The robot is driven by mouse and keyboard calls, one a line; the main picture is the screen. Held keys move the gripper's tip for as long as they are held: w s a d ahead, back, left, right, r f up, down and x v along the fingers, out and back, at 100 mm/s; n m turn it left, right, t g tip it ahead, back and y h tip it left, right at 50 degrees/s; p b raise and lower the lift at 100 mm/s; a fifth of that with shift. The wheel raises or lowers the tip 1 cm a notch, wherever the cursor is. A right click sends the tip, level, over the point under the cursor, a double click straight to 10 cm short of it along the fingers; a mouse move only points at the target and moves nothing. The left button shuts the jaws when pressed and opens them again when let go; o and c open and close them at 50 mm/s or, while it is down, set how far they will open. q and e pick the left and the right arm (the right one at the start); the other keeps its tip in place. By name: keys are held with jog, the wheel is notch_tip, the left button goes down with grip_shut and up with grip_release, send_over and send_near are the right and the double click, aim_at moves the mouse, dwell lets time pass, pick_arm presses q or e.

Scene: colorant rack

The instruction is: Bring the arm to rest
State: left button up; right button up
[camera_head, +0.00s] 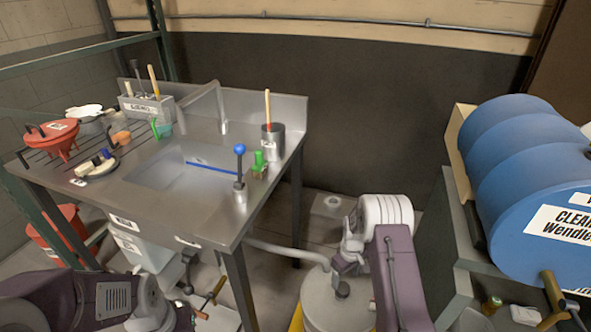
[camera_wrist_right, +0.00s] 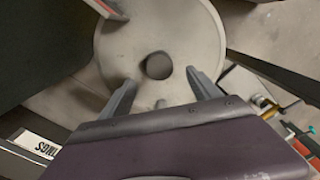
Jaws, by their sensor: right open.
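My right gripper (camera_head: 347,264) is at the lower middle of the head view, at the end of my purple arm, above a pale round drum (camera_head: 322,305). In the right wrist view its two fingers (camera_wrist_right: 160,78) stand wide apart with nothing between them. The drum's round grey top (camera_wrist_right: 115,45) lies beyond the fingers, with a dark round spot (camera_wrist_right: 158,65) at its middle. I cannot tell how far the fingertips are from the drum. My left arm (camera_head: 75,297) lies low at the lower left of the head view; the state of its jaws does not show clearly.
A red bucket (camera_head: 57,232) is below. A large blue barrel (camera_head: 520,165) lies on a stand at right.

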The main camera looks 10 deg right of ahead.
jog(key=w+a+r+n+t, duration=0.1)
jog(key=w+a+r, duration=0.1)
jog(key=r, duration=0.3)
jog(key=w+a+r+t, duration=0.1)
jog(key=w+r, duration=0.2)
jog(key=r, duration=0.2)
jog(key=s+a+r, duration=0.6)
jog(key=s+r, duration=0.2)
jog(key=r, duration=0.2)
jog(key=s+a+m, duration=0.2)
jog(key=s+m, duration=0.2)
jog(key=s, duration=1.1)
notch_tip(320, 180, up, 16)
jog(key=m+p, duration=0.1)
jog(key=p, duration=1.7)
jog(key=shift+s+r+g, duration=0.2)
jog(key=shift+r+g, duration=0.05)
jog(key=shift+g, duration=0.15)
